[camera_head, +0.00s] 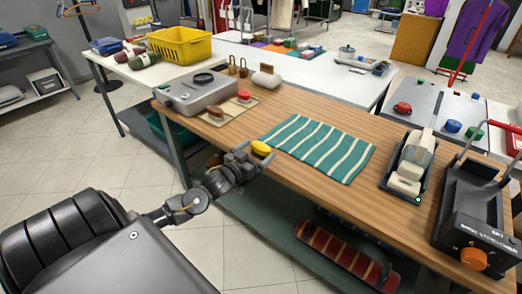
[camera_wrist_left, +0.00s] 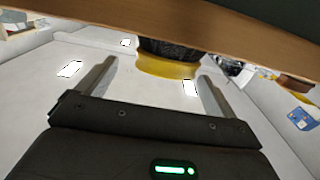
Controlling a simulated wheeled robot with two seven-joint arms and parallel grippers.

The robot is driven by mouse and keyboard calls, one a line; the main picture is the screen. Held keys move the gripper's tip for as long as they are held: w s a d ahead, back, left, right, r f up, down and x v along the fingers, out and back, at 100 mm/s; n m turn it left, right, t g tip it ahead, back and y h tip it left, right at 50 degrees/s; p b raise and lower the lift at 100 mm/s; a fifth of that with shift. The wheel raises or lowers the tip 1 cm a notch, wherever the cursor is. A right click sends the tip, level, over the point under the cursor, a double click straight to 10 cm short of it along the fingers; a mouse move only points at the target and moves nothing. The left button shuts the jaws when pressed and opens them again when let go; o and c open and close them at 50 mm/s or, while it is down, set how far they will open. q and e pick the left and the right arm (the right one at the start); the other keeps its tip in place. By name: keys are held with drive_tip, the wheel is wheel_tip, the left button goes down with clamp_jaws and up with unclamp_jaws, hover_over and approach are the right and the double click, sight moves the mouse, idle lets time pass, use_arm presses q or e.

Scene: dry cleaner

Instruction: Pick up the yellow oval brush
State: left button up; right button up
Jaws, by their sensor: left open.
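The yellow oval brush (camera_head: 261,148) lies at the near edge of the wooden table, left of the striped towel. In the left wrist view the brush (camera_wrist_left: 168,67) shows its yellow oval body and dark bristles, with the bristles toward the table. My left gripper (camera_head: 244,156) is at the table's near edge, right by the brush. Its fingers (camera_wrist_left: 158,72) are open, one to each side of the brush, and I see gaps between them and it. My right gripper is not in view.
A green-and-white striped towel (camera_head: 320,146) lies right of the brush. A grey metal case (camera_head: 195,96) and a board (camera_head: 231,112) with small brushes lie behind. A white handheld device (camera_head: 411,160) and black machine (camera_head: 468,207) stand at right. A lower shelf (camera_head: 280,226) runs under the table.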

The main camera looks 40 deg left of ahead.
sight(264, 143)
use_arm(q)
drive_tip(key=w, duration=0.4)
drive_tip(key=shift+w+a+p, duration=0.1)
drive_tip(key=shift+a+p, duration=0.25)
drive_tip(key=shift+a, duration=0.05)
drive_tip(key=shift+w, duration=0.5)
drive_tip(key=c, duration=1.1)
drive_tip(key=shift+r, duration=0.15)
wheel_tip(264, 143, up, 2)
drive_tip(key=shift+r, duration=0.1)
drive_tip(key=s+d+r, duration=0.5)
drive_tip(key=s+r, duration=0.5)
drive_tip(key=s, duration=0.3)
drive_tip(key=shift+d+r, duration=0.15)
drive_tip(key=shift+r, duration=0.05)
